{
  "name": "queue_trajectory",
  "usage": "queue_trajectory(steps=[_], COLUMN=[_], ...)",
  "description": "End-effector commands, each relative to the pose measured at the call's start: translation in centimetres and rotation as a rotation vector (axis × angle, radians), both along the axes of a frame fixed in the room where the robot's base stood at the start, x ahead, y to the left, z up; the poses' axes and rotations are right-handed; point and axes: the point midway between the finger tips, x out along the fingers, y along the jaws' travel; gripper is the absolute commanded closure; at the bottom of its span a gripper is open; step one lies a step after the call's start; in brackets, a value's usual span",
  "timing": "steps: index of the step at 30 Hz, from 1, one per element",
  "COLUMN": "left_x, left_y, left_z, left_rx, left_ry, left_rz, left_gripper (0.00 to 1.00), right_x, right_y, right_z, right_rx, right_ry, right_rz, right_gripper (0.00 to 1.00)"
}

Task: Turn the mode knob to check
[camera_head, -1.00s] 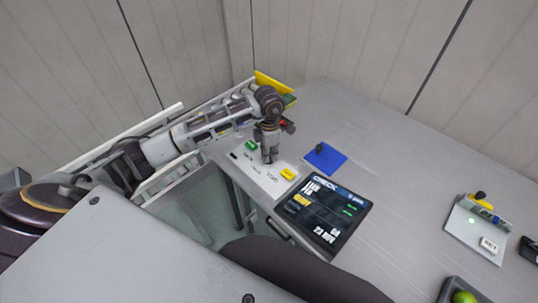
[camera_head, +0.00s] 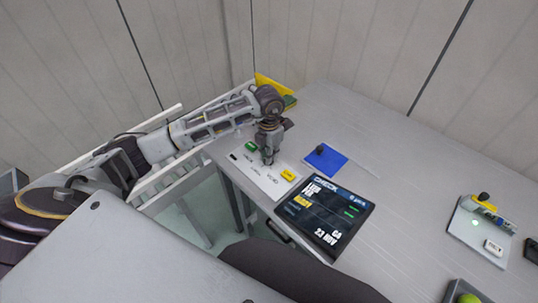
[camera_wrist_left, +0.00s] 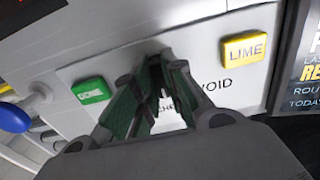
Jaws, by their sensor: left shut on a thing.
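The white control panel (camera_head: 246,169) lies on the table at the left, with a green button (camera_head: 250,146) and a yellow button (camera_head: 288,174). In the left wrist view the green button (camera_wrist_left: 91,89) reads "DONE" and the yellow one (camera_wrist_left: 249,47) "LIME". My left gripper (camera_head: 268,160) points down at the panel between the buttons, shut on what appears to be the mode knob; the fingers hide it. In the left wrist view the fingers (camera_wrist_left: 158,85) partly cover the panel lettering, and "VOID" shows beside them. The screen (camera_head: 324,216) shows "CHECK" at its top. My right gripper is not in view.
A blue pad (camera_head: 327,161) with a dark knob-like piece lies right of the panel. A yellow holder (camera_head: 272,86) stands behind my left wrist. A white device (camera_head: 474,234) and a tray with a green item (camera_head: 468,297) are at the right.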

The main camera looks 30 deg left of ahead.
Motion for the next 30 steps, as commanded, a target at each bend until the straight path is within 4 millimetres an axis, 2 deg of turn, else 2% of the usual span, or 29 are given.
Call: queue_trajectory(steps=[9, 10, 14, 25, 30], left_x=[0.07, 0.07, 0.05, 0.02, 0.07], left_y=[0.03, 0.03, 0.02, 0.0, 0.01], left_z=[0.08, 0.08, 0.07, 0.11, 0.82], left_rx=[0.0, 0.0, -0.001, 0.0, -0.001], left_ry=[-0.002, -0.002, -0.002, -0.001, -0.002], left_rz=[0.001, 0.001, 0.001, 0.0, 0.0], left_gripper=[1.0, 0.84, 0.67, 0.66, 0.66], right_x=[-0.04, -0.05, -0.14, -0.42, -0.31], right_y=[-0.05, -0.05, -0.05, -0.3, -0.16], right_z=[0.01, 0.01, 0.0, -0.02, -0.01], right_rx=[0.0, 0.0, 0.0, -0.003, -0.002], right_ry=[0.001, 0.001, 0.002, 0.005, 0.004], right_rz=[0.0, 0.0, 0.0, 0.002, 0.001], right_gripper=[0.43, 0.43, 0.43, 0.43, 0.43])
